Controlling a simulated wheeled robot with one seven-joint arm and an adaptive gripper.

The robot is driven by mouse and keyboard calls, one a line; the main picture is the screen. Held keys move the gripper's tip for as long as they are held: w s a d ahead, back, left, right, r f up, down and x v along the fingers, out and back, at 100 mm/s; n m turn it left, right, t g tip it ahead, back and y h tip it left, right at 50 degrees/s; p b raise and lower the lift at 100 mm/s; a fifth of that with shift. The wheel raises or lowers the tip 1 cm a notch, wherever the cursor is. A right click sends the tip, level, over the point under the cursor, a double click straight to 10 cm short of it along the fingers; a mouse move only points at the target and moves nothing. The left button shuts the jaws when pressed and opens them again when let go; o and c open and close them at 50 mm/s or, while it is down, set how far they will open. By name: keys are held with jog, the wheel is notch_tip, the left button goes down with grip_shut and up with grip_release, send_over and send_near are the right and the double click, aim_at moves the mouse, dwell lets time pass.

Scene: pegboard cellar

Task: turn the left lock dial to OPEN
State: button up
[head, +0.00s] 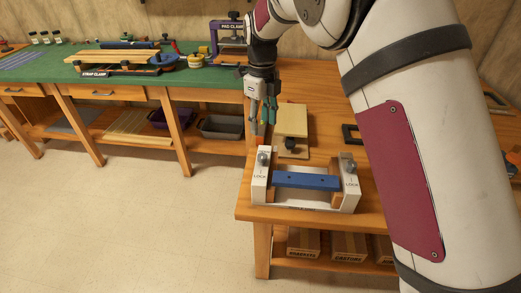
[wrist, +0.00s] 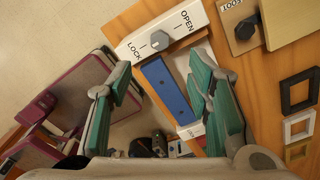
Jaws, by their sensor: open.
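The lock fixture has two white end blocks with a blue bar (head: 306,181) between them on the wooden bench. The left lock dial (head: 263,159) is a grey knob on the left block. A dial between the words LOCK and OPEN, seemingly this one, shows in the wrist view (wrist: 160,40). I cannot tell where it points. The right lock dial (head: 349,167) sits on the other block. My gripper (head: 262,122) is open and empty, above and behind the left dial, apart from it. Its teal fingers also show in the wrist view (wrist: 163,65).
A wooden board with a black knob (head: 290,144) stands just behind the fixture. Dark frames (head: 350,134) lie to its right. Boxes (head: 303,242) sit on the shelf below. A green-topped bench (head: 110,85) runs along the wall at left. The floor at left is clear.

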aim_at(262, 155)
notch_tip(262, 155, down, 12)
jog(key=shift+f, duration=0.1)
jog(key=shift+c, duration=0.2)
grip_shut()
